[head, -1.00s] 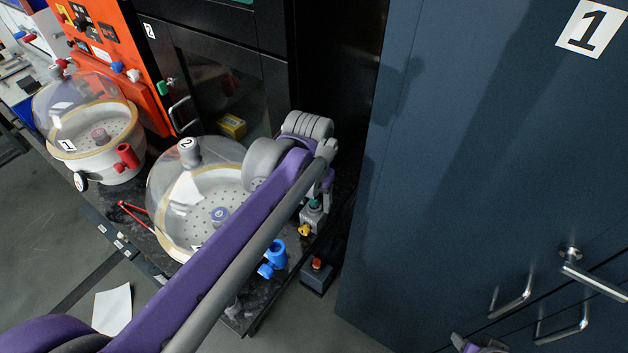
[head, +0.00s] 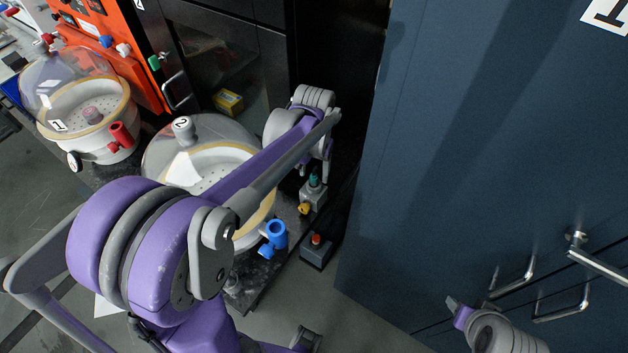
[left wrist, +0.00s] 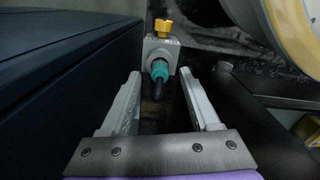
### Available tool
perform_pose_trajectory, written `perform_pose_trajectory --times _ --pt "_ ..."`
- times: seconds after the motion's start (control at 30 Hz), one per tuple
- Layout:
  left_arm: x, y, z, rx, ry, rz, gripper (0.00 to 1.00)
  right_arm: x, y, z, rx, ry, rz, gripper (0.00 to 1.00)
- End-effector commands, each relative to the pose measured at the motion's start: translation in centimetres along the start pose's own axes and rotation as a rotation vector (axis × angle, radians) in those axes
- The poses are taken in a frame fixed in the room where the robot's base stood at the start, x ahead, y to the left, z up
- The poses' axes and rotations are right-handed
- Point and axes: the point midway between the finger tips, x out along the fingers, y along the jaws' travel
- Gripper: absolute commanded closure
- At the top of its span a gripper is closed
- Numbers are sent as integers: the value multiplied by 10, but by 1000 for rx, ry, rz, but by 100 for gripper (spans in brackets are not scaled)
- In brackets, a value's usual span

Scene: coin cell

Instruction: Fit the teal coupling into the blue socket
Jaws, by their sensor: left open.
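The teal coupling (head: 314,181) stands on a grey metal block (head: 313,196) with a yellow knob (head: 304,208), at the right end of the dark bench. In the left wrist view the teal coupling (left wrist: 159,71) has a dark end toward me and lies just beyond my fingertips, centred between them. My left gripper (left wrist: 162,80) is open and empty; in the head view it (head: 313,168) hangs right at the coupling. The blue socket (head: 274,238) is fixed on the front of the white vessel marked 2. My right gripper (head: 459,309) shows at the lower right, its jaws unclear.
A blue cabinet wall (head: 450,150) rises close to the right of the block. The clear-domed vessel 2 (head: 265,215) stands left of it, partly hidden by my arm. A grey box with a red button (head: 316,250) sits below the bench's right end.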

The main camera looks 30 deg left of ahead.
Motion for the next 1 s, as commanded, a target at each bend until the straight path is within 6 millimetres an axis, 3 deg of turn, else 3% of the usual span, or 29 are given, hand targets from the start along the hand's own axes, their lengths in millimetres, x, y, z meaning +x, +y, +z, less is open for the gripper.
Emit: perform_pose_trajectory --times 0.17,0.43,0.77,1.0 --pt "21 1 0 0 0 0 38 1 0 1 0 -1 0 50" --pt "24 0 0 0 0 0 38 1 0 1 0 -1 0 50" --pt "23 0 0 0 0 0 97 1 0 1 0 -1 0 50" --pt "23 0 0 0 0 0 100 1 0 1 0 -1 0 50"
